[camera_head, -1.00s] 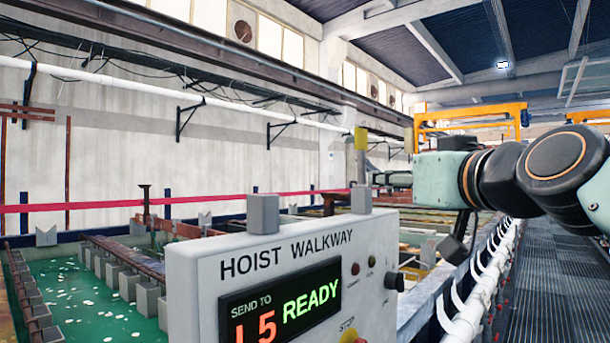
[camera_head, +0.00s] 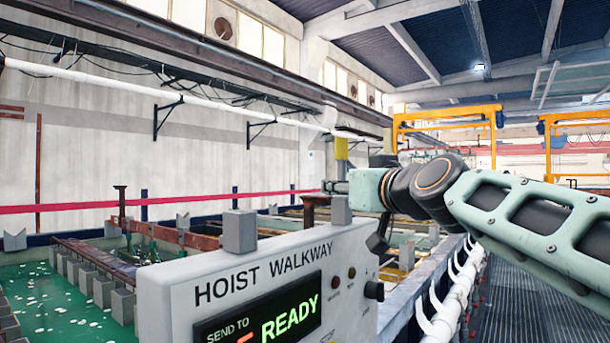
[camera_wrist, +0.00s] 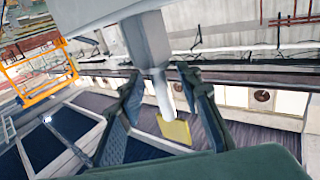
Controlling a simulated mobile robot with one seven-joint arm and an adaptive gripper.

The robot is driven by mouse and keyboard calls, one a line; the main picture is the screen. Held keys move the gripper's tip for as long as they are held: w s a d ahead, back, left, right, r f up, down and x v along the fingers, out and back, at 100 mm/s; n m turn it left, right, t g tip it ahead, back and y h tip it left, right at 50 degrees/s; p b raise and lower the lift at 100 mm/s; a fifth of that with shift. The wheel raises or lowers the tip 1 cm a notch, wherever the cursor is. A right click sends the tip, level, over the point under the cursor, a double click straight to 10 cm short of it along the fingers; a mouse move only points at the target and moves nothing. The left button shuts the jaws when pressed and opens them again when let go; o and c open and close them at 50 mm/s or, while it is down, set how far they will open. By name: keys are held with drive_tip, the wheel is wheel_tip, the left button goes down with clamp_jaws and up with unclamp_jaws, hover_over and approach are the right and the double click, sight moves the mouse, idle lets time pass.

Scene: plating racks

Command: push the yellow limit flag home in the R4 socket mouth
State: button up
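The yellow limit flag (camera_head: 341,148) stands upright on a grey stem above the right grey block (camera_head: 340,210) on top of the control box. No R4 label is readable, and I cannot tell how deep the stem sits. My gripper (camera_head: 332,187) is at the stem's lower part, just above that block. In the wrist view, which is turned over, my gripper (camera_wrist: 160,76) is open, with one finger on each side of the grey stem and gaps visible. The yellow flag (camera_wrist: 174,130) shows between the fingers, and a grey post (camera_wrist: 146,38) leads into the stem.
The control box (camera_head: 270,270) reads "HOIST WALKWAY" and "READY", with a knob (camera_head: 374,290) on its right. A second grey block (camera_head: 239,231) stands on top at left. Green tanks (camera_head: 60,295) lie left; a white pipe (camera_head: 455,300) runs right.

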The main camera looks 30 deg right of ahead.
drive_tip(key=shift+w+d, duration=0.1)
drive_tip(key=shift+w, duration=0.3)
clamp_jaws()
drive_tip(key=shift+r, duration=0.1)
